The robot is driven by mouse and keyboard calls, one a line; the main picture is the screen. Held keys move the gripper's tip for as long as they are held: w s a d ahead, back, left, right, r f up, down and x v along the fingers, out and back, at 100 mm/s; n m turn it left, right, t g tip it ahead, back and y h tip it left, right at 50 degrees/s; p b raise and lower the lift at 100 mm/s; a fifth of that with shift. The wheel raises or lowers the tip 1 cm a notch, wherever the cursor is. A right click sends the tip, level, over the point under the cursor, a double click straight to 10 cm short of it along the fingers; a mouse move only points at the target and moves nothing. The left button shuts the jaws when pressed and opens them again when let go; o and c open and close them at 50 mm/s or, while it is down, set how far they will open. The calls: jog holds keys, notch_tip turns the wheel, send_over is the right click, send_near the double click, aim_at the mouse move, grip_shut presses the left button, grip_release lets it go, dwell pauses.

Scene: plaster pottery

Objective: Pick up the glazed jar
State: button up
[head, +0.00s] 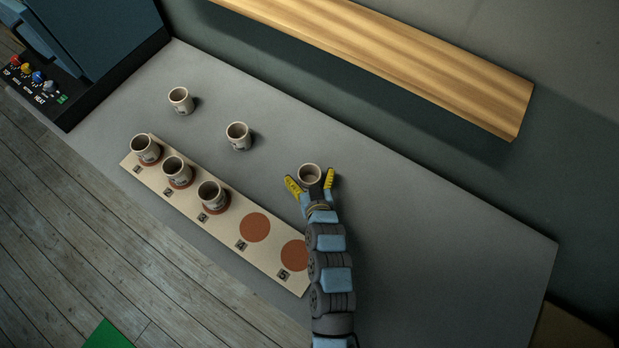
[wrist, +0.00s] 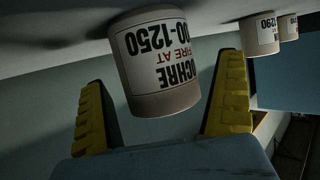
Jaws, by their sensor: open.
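A pale glazed jar (head: 309,174) stands on the grey table in the head view. My gripper (head: 309,182) is open, with its yellow-padded fingers on either side of the jar. In the wrist view the jar (wrist: 160,65) hangs upside down in the picture, with a label reading "OCHRE" and "FIRE AT". It lies between the fingers (wrist: 168,115), with visible gaps on both sides. Two similar jars stand on the table, one nearer (head: 238,136) and one farther left (head: 180,100).
A pale board (head: 226,224) with numbered round spots holds three jars (head: 146,149) on its left spots; spots 4 (head: 255,227) and 5 are bare. A wooden shelf (head: 400,58) runs along the back. A kiln-like box (head: 95,45) stands at left. The table's right side is clear.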

jog(key=shift+w, duration=0.2)
jog(key=shift+s+f, duration=0.1)
jog(key=c, duration=1.3)
jog(key=shift+c, duration=0.2)
